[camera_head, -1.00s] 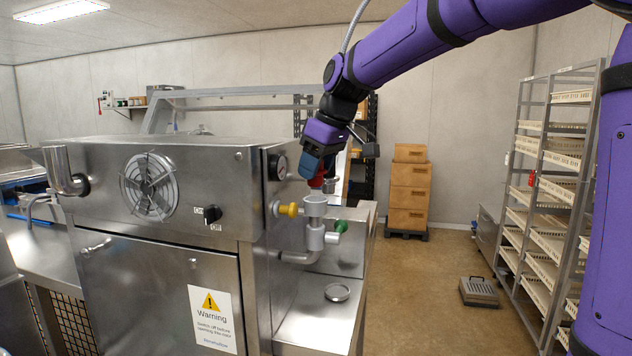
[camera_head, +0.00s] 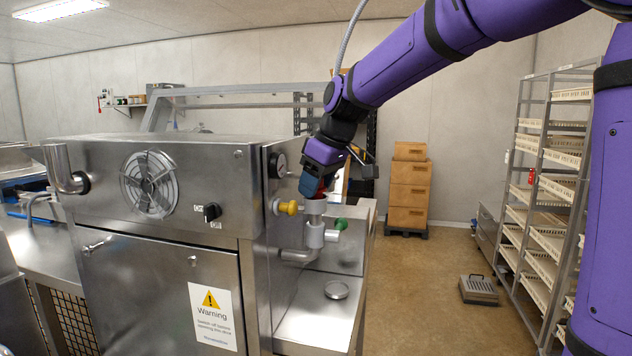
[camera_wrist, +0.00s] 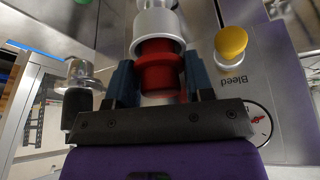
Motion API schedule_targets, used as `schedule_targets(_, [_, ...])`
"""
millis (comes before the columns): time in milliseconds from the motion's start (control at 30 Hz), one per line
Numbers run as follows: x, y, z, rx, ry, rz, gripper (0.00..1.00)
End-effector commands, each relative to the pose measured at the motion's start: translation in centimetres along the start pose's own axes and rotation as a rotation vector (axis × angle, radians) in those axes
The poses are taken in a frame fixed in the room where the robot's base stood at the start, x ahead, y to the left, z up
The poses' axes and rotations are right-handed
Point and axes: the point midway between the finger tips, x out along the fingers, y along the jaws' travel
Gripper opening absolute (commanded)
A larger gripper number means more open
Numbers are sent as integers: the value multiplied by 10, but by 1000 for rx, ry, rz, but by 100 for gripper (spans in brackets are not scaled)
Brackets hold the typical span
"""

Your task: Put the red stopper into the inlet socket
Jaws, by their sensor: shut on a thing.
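My gripper (camera_wrist: 158,82) is shut on the red stopper (camera_wrist: 156,72), which sits between its two blue fingers. In the head view my gripper (camera_head: 314,190) is right over the grey inlet socket (camera_head: 314,209), on the right side of the steel machine. In the wrist view the stopper's far end is at the mouth of the pale metal socket (camera_wrist: 157,24), in line with it. Part of the stopper seems to be inside the rim, but I cannot tell how deep. In the head view my fingers mostly hide the stopper.
A yellow knob (camera_head: 288,207) is close left of the socket and a green knob (camera_head: 341,224) close right. A pressure gauge (camera_head: 277,166) is on the machine's side. A round metal lid (camera_head: 336,290) lies on the steel shelf below. A rack (camera_head: 545,170) stands far right.

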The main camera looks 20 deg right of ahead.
Motion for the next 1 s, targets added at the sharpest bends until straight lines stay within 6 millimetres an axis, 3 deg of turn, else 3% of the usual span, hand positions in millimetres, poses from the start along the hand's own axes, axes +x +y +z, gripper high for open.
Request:
schedule_targets(67, [3, -1, 2, 1, -6, -5, 26])
schedule_targets(100, [3, -1, 2, 1, -7, -5, 50])
schedule_targets(200, [4, -1, 2, 1, -8, -6, 73])
schedule_targets(633, [-7, 0, -2, 2, -5, -3, 74])
schedule_targets(1000, [-78, 0, -4, 1, -2, -1, 74])
